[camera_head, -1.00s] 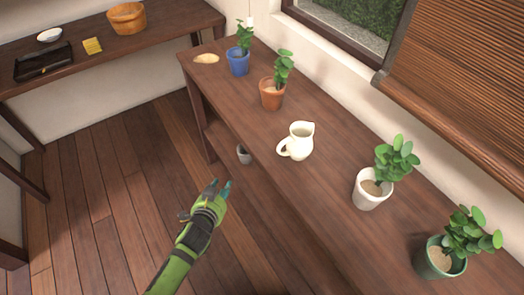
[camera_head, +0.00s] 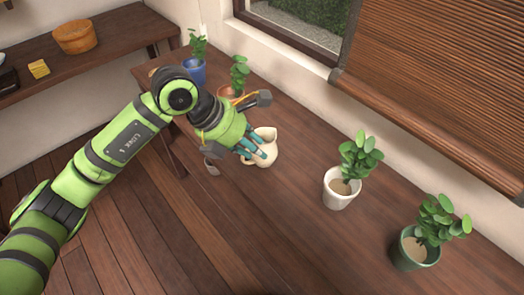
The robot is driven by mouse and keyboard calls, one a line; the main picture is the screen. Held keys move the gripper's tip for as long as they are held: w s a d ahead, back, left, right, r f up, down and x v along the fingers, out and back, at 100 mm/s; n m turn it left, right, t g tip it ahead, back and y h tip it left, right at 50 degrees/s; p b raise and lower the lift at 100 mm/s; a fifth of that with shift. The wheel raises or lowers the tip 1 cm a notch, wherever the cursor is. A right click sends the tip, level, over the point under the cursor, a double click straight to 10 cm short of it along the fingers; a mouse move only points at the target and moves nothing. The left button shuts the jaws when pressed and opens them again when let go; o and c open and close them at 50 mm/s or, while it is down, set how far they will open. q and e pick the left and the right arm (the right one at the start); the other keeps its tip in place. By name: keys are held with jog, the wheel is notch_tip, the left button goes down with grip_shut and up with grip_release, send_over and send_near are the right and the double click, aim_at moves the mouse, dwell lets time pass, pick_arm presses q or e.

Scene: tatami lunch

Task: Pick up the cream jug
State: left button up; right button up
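The cream jug (camera_head: 265,153) stands on the wooden table, partly hidden behind my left gripper. My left gripper (camera_head: 257,150) reaches in from the left, its teal fingers at the near left side of the jug, overlapping its body and handle area. I cannot tell whether the fingers touch the jug or have closed on it. My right gripper is not in view.
A white-potted plant (camera_head: 341,190) and a green-potted plant (camera_head: 416,247) stand to the right along the table (camera_head: 300,225). A terracotta pot (camera_head: 229,91) and a blue pot (camera_head: 194,70) with plants stand behind my arm. A wooden bowl (camera_head: 75,38) sits on the back shelf.

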pick_arm(q)
jog(key=w+a+t+y, duration=0.1)
jog(key=w+a+y, duration=0.2)
jog(key=a, duration=0.2)
jog(key=p+x, duration=0.1)
jog(key=x, duration=0.1)
jog(key=d+p+x, duration=0.1)
jog(key=x, duration=0.2)
jog(key=shift+f, duration=0.15)
jog(key=shift+w+d+f, duration=0.15)
jog(key=shift+d+f, duration=0.05)
jog(key=shift+f, duration=0.3)
jog(key=shift+r, duration=0.1)
grip_shut()
